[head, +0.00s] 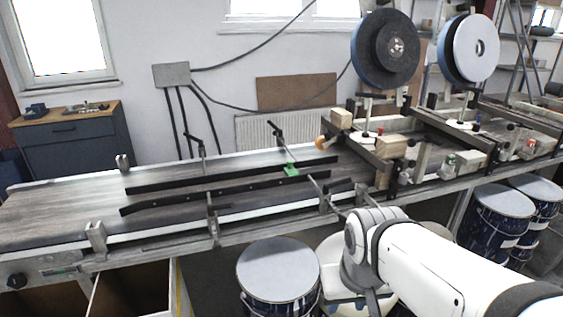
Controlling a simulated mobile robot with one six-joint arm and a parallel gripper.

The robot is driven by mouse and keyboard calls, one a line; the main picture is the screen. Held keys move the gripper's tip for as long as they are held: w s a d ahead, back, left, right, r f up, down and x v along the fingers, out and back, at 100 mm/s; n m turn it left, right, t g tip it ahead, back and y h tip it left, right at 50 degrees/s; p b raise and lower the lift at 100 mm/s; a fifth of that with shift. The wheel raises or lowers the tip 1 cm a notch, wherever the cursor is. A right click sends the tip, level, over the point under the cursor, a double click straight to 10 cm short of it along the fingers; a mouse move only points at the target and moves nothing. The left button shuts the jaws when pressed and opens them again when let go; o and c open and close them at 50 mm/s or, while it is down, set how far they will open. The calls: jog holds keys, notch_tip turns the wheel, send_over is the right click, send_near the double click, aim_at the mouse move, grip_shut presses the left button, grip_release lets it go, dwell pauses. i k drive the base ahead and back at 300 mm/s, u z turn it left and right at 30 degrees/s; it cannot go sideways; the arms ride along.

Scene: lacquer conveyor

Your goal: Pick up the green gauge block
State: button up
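The green gauge block (291,169) is small and bright green. It sits on the conveyor belt (60,208), near the right ends of two black guide rails, close to the far rail (230,176). A thin rod passes just right of it. My white arm comes in from the lower right, its bent wrist in front of the conveyor's near edge. My gripper (358,298) is below the wrist at the bottom edge, apart from the block and well nearer to me. Its fingers cannot be made out, so its opening is unclear.
The near guide rail (235,194) and its brackets stand along the belt. Wooden blocks and clamps with two large discs (385,48) rise at the right. Blue drums (278,270) stand below the conveyor. The left part of the belt is bare.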

aim_at(290, 171)
jog(key=i, duration=0.9)
jog(key=u, duration=0.05)
